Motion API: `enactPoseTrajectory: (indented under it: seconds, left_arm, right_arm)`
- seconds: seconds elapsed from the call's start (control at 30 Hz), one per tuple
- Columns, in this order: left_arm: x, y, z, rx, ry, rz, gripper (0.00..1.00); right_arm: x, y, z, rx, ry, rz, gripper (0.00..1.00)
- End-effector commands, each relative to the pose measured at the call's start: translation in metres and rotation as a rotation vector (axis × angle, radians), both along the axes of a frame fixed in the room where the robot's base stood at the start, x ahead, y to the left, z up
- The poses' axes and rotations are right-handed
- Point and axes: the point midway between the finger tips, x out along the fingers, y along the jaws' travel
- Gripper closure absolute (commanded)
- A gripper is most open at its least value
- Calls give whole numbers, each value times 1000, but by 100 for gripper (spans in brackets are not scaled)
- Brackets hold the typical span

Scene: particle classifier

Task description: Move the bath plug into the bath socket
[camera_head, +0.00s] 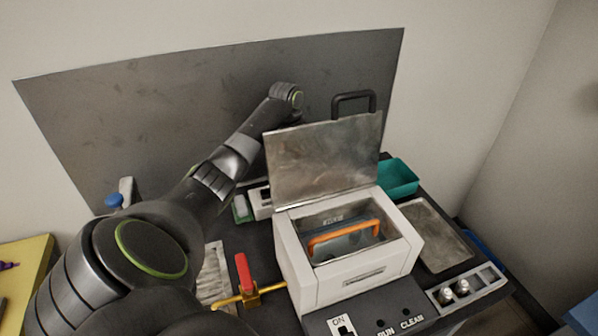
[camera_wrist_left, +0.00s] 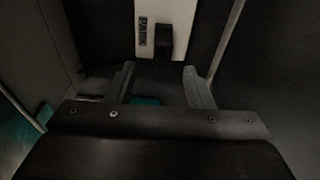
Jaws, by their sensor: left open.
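In the left wrist view, a small black block (camera_wrist_left: 163,42), which looks like the bath plug, sits against a white panel (camera_wrist_left: 170,12). A dark label, which seems to read PARK, is beside it on the panel. My left gripper (camera_wrist_left: 160,78) is open, its two fingers apart, with the black block just beyond and between the fingertips. I cannot tell whether they touch. In the head view my left arm (camera_head: 240,150) reaches behind the raised metal lid of the white bath (camera_head: 345,290); its gripper and the plug are hidden there. I cannot make out the bath socket. My right gripper is not in view.
The raised lid (camera_head: 325,160) stands close to my left arm. An orange-handled rack (camera_head: 343,236) is in the bath. A teal bin (camera_head: 399,178) and a metal tray (camera_head: 434,234) are to the right. A red-handled valve (camera_head: 243,272) is in front left of the bath.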

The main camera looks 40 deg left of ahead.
Motion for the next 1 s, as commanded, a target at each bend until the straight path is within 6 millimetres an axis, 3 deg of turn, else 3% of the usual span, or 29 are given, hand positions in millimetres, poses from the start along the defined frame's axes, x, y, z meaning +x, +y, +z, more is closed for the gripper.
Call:
enactPoseTrajectory:
  seconds: [0.27, 0.6, 0.87, 1.0]
  left_arm:
    - [2, -1, -21, -1, 1, 1, 53]
    - [5, 1, -65, 0, 1, 0, 53]
    - [5, 1, -69, 1, 0, -1, 53]
    - [5, 1, -69, 1, 0, -1, 67]
  right_arm:
    - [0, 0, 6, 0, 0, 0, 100]
    - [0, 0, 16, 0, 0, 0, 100]
    - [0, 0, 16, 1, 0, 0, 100]
    - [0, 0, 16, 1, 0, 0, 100]
